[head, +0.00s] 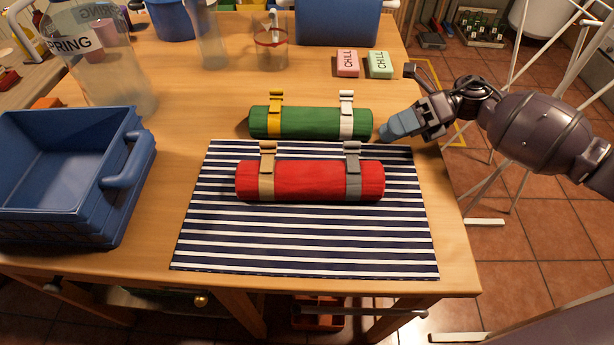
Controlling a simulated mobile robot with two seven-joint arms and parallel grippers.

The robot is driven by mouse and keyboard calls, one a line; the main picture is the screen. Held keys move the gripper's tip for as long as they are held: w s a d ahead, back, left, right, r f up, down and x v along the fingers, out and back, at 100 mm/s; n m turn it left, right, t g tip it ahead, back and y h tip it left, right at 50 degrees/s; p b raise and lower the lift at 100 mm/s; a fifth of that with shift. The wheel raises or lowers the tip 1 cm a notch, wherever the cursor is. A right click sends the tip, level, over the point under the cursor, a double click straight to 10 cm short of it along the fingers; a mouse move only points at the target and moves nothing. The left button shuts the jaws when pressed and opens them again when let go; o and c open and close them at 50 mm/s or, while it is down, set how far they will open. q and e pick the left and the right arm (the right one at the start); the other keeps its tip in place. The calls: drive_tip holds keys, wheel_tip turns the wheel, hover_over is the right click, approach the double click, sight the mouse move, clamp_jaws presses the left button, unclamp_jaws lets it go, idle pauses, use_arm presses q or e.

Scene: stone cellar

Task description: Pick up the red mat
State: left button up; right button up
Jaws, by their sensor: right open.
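The red mat (310,180) is a rolled cylinder with a tan strap on its left and a grey strap on its right. It lies sideways on a navy and white striped cloth (305,248) on the wooden table. A green rolled mat (312,123) with a yellow and a white strap lies just behind it. My right gripper (386,134) comes in from the right, at the right end of the green mat, behind and right of the red mat. It is open and holds nothing that I can see. My left gripper is not in view.
A blue crate (130,190) with a handle stands at the left of the wooden table (455,250). A large clear jar (110,75) and clear cups stand behind. Pink (347,64) and green (380,65) blocks lie at the back right. The striped cloth's front is clear.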

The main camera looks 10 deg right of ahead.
sight(356, 143)
drive_tip(key=shift+r+x, duration=0.1)
drive_tip(key=shift+x, duration=1.85)
drive_tip(key=shift+r+x, duration=0.15)
drive_tip(key=shift+x, duration=1.75)
drive_tip(key=shift+s, duration=0.15)
clamp_jaws()
